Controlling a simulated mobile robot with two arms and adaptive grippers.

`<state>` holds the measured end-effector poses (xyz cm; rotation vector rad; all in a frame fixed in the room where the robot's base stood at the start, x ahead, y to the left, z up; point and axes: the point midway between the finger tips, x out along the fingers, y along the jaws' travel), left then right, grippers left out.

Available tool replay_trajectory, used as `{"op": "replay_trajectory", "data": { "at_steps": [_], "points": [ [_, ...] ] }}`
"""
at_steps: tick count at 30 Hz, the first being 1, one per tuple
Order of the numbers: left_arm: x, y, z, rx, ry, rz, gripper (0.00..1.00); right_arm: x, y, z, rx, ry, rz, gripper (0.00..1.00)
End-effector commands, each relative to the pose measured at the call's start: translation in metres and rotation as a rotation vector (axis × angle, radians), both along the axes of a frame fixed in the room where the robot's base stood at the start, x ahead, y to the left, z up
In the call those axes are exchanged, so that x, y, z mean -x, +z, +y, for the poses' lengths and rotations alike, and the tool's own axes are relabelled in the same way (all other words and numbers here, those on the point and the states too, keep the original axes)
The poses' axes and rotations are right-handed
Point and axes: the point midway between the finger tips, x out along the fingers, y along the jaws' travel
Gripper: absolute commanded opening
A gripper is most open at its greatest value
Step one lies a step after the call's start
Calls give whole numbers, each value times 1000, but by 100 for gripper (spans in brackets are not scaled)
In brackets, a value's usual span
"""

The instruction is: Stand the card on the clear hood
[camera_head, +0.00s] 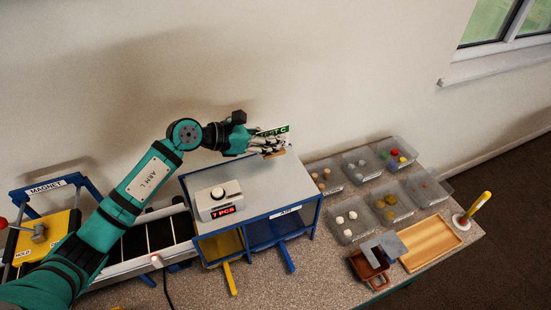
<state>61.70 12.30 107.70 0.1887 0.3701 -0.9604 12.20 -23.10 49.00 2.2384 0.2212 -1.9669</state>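The card (276,131) is green and white, reads TEST C in part, and shows a brown foot (274,154) below. My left gripper (268,143) is at the card, its fingers across the card's lower part; it appears shut on it. The fingers hide part of the card, which looks close to upright. The hood (243,183) is a blue-framed box with a pale grey top, labelled AIR. The card is over or just behind its back right corner; I cannot tell whether the foot touches the top. My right gripper is out of view.
A counter box (219,203) reading 7 PCS stands on the hood's front left. Several clear bins (354,234) with small pieces, a wooden tray (428,244) and a brown container (369,270) are to the right. A MAGNET frame (47,187) and a conveyor (150,238) are left.

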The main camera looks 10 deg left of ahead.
Motion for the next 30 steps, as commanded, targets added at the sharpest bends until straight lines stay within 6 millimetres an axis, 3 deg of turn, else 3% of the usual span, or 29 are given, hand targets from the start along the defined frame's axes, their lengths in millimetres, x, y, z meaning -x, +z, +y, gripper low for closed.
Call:
{"op": "replay_trajectory", "data": {
  "at_steps": [3,9,11,16,22,28,30],
  "points": [
    [1,-21,-1,4,0,5,0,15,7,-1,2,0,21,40],
    [0,-42,0,2,2,1,0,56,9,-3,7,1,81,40],
    [1,-50,0,3,2,4,0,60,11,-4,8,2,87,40],
    [1,-72,0,2,1,1,0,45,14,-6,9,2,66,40],
    [1,-76,0,0,1,-2,0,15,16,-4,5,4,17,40],
    [1,-80,0,0,1,-2,0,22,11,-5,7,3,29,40],
    [1,-79,0,0,1,-2,10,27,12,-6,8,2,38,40]
  ]
}}
